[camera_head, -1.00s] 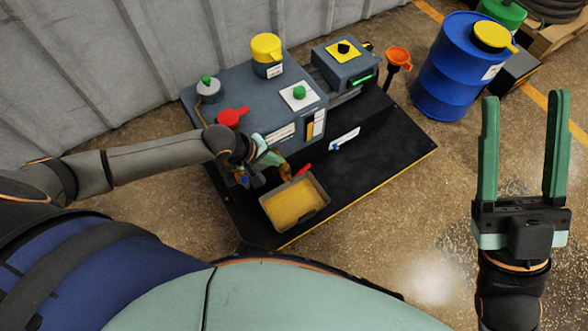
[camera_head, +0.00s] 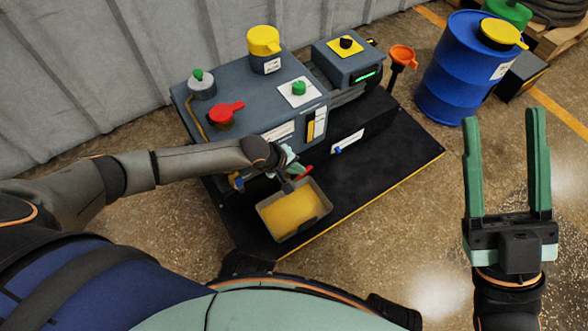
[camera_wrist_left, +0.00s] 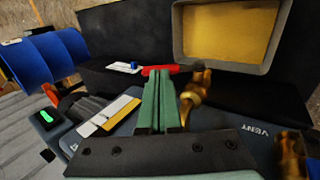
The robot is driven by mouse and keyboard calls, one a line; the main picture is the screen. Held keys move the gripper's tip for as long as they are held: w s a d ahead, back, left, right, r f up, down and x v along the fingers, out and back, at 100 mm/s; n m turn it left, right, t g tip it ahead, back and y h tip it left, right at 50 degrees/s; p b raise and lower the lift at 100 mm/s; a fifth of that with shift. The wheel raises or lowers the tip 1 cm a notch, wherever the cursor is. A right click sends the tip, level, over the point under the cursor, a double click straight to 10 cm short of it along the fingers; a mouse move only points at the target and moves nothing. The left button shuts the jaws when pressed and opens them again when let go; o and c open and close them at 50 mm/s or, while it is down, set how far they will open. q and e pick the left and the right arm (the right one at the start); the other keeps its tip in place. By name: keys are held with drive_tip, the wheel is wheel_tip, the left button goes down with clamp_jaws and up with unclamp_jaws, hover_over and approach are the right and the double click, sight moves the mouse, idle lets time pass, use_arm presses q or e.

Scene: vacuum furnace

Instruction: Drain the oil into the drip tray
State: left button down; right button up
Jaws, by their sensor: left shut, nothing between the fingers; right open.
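The grey drip tray (camera_head: 326,203) sits on the dark base plate and holds yellow oil (camera_head: 293,213); it also shows in the left wrist view (camera_wrist_left: 220,66). A brass drain valve (camera_wrist_left: 196,90) with a red lever (camera_wrist_left: 159,71) sits between the tray and the pump housing. My right gripper (camera_head: 506,115) is open and empty, over the floor.
The grey pump housing (camera_head: 245,105) carries a red cap (camera_head: 226,110), a yellow cap (camera_head: 263,42) and a green knob (camera_head: 299,88). Floor between plate and right gripper is clear.

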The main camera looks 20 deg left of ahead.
sight(308, 167)
drive_tip(key=shift+r, duration=0.15)
use_arm(q)
drive_tip(key=shift+r+p, duration=0.1)
drive_tip(key=shift+p, duration=0.35)
drive_tip(key=g+y+p, duration=0.1)
drive_tip(key=p, duration=0.2)
drive_tip(key=w+d+g+p, duration=0.1)
drive_tip(key=p, duration=0.3)
drive_tip(key=shift+d+f+y, duration=0.1)
drive_tip(key=shift+f+y, duration=0.3)
drive_tip(key=shift+w+d+f+g+y+b, duration=0.1)
drive_tip(key=shift+w+f+g+y+b, duration=0.25)
drive_tip(key=shift+g, duration=0.15)
drive_tip(key=shift+w+d+f+g+y+b, duration=0.2)
drive_tip(key=shift+f+g+y+b, duration=0.25)
drive_tip(key=shift+b, duration=0.35)
drive_tip(key=shift+w+b, duration=0.15)
drive_tip(key=shift+b, duration=0.25)
use_arm(e)
drive_tip(key=shift+m, duration=0.3)
drive_tip(key=r, duration=0.5)
drive_tip(key=shift+s+d, duration=0.1)
drive_tip(key=shift+d, duration=0.25)
use_arm(q)
drive_tip(key=shift+d+f, duration=0.1)
use_arm(e)
drive_tip(key=shift+f, duration=0.1)
